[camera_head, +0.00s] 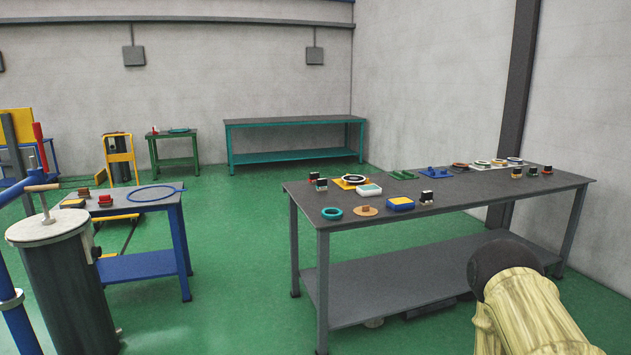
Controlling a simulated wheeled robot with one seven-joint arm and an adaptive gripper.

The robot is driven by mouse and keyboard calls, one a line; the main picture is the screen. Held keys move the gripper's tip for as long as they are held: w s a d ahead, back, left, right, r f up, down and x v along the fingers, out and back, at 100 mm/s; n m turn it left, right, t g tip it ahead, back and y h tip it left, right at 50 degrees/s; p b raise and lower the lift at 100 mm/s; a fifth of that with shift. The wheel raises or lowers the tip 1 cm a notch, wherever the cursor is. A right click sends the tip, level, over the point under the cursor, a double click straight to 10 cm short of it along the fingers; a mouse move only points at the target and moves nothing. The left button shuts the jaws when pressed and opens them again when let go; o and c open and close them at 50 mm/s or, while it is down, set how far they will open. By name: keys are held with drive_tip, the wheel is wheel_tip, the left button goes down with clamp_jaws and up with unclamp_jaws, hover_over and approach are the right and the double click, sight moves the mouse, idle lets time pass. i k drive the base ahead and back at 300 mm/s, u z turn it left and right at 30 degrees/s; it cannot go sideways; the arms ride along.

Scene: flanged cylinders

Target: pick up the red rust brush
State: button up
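A small red block-like thing (105,200) sits on the small blue table (150,205) at the left. It looks like it could be the red rust brush, but it is too small to be sure. A similar brown thing (84,193) stands just behind it to the left. Part of my own arm shows at the lower right, in front of the large grey table. My gripper is out of view, so its state and what it may hold are hidden.
A large grey table (455,202) on the right carries several rings, pads and stamp-like things. A dark cylinder with a pale lid (47,226) stands at the near left, partly hiding the blue table. Green floor (235,240) lies clear between the tables.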

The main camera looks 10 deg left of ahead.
sight(314, 176)
drive_tip(key=u, duration=0.35)
drive_tip(key=i, duration=0.55)
drive_tip(key=u, duration=1.1)
drive_tip(key=i, duration=3.1)
drive_tip(key=z, duration=1)
